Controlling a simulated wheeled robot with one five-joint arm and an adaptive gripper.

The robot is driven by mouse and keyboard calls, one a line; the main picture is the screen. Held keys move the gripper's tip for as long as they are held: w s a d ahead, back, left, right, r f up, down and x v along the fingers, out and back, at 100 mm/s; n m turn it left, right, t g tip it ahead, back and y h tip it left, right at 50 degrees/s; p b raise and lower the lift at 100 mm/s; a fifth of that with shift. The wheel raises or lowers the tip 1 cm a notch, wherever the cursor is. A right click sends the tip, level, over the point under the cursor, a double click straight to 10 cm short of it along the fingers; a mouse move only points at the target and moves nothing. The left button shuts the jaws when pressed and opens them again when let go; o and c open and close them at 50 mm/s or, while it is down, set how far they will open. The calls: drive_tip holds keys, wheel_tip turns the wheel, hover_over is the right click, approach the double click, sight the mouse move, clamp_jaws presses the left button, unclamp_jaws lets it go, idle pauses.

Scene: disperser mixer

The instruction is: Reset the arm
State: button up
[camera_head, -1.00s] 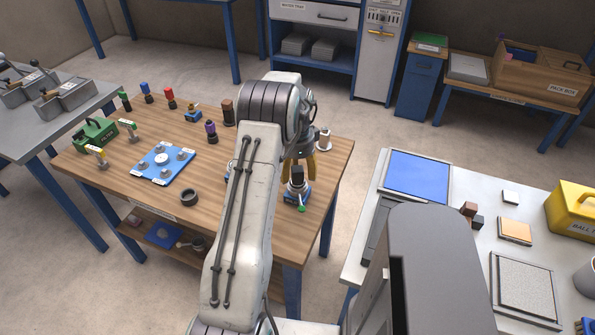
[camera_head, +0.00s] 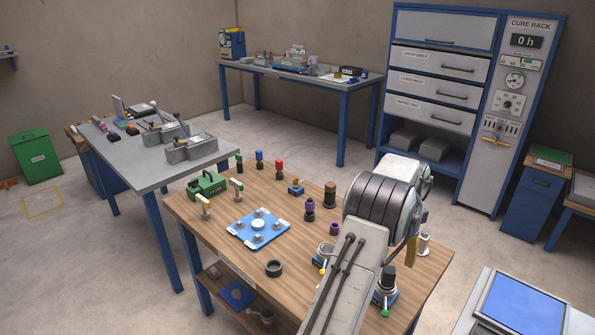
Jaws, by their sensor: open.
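My arm reaches over the wooden workbench (camera_head: 290,215), its pale elbow near the bench's right part. My gripper (camera_head: 412,252) is mostly hidden behind that elbow; one yellow finger shows, hanging above the bench. I see nothing held in it. Just below it stands a small blue-based fixture (camera_head: 384,296) with a black top and a green knob, apart from the finger as far as I can tell. A small pale upright part (camera_head: 424,243) stands just to the right of the finger.
A grey table (camera_head: 150,165) stands left, a cure rack (camera_head: 470,110) behind. Floor between is clear.

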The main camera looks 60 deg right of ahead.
drive_tip(key=shift+w, duration=0.1)
drive_tip(key=w+a+r+n, duration=0.3)
drive_tip(key=w, duration=0.4)
drive_tip(key=w+a+r+n, duration=0.3)
drive_tip(key=w+a+r, duration=0.1)
drive_tip(key=w, duration=0.4)
drive_tip(key=w+a+r+n+t+h, duration=0.1)
drive_tip(key=w+a+r+n, duration=0.2)
drive_tip(key=w+a+n, duration=0.45)
drive_tip(key=w+a+r+n+h, duration=0.1)
drive_tip(key=w+a+r+n, duration=0.2)
drive_tip(key=a, duration=0.7)
drive_tip(key=w+a+r+n+t, duration=0.15)
drive_tip(key=a+n, duration=0.45)
drive_tip(key=a, duration=0.7)
drive_tip(key=s+a+f+n+y, duration=0.1)
drive_tip(key=s+a+n, duration=0.2)
drive_tip(key=a, duration=0.3)
drive_tip(key=s+a+f+n+t, duration=0.1)
drive_tip(key=s+a+n, duration=0.2)
drive_tip(key=a+n, duration=0.3)
drive_tip(key=shift+a+f+y, duration=0.25)
drive_tip(key=shift+a+y, duration=0.15)
drive_tip(key=shift+a, duration=0.05)
drive_tip(key=o, duration=0.4)
drive_tip(key=shift+s+a+f+n+t, duration=0.25)
drive_tip(key=shift+s+a+n, duration=0.15)
drive_tip(key=shift+s+n, duration=0.2)
drive_tip(key=shift+c, duration=0.2)
